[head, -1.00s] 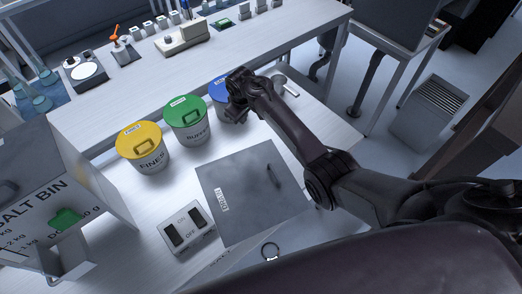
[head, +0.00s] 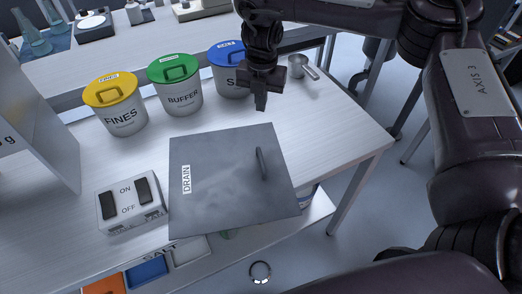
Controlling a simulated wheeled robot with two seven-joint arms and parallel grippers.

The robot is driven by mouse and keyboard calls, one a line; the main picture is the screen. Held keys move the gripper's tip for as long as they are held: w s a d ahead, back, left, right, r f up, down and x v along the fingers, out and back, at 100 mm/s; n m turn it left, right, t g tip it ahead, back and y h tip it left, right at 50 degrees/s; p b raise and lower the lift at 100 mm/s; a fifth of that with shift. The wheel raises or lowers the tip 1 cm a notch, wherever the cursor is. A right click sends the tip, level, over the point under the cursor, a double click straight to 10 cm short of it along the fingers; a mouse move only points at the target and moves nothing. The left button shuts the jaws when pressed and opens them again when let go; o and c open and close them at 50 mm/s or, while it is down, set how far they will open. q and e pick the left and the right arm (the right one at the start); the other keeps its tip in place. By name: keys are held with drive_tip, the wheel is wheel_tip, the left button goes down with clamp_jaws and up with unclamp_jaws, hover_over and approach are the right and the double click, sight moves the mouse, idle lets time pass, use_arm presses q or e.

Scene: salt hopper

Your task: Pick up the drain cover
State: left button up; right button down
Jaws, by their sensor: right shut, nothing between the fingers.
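The drain cover (head: 222,190) is a flat dark grey square plate with a white DRAIN label at its left and an upright bar handle (head: 262,164) near its right side. It lies at the front edge of the white table. My right gripper (head: 261,103) points down, shut and empty, above the table behind the cover, apart from the handle and in front of the blue-lidded bucket.
Yellow FINES (head: 118,103), green BUFFER (head: 175,85) and blue SALT (head: 228,68) buckets stand behind the cover. A metal scoop (head: 298,67) lies right of them. A switch box (head: 130,203) sits left of the cover. A dark ring (head: 260,272) is low in front.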

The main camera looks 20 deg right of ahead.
drive_tip(key=f, duration=0.3)
drive_tip(key=f+p, duration=0.1)
drive_tip(key=f, duration=0.5)
drive_tip(key=shift+s+d+f, duration=0.2)
drive_tip(key=shift+s, duration=0.1)
drive_tip(key=shift+s+a+f+p, duration=0.15)
drive_tip(key=shift+s+a+p, duration=0.25)
drive_tip(key=shift+s+a, duration=0.15)
drive_tip(key=shift+s+a+f+p, duration=0.15)
drive_tip(key=shift+s+a+p, duration=0.25)
drive_tip(key=shift+s, duration=0.1)
drive_tip(key=shift+s+a, duration=0.3)
drive_tip(key=shift+s, duration=0.2)
use_arm(q)
wheel_tip(320, 180, up, 2)
drive_tip(key=shift+w+a+r, duration=0.1)
drive_tip(key=shift+w+a, duration=0.05)
use_arm(e)
drive_tip(key=shift+f, duration=0.1)
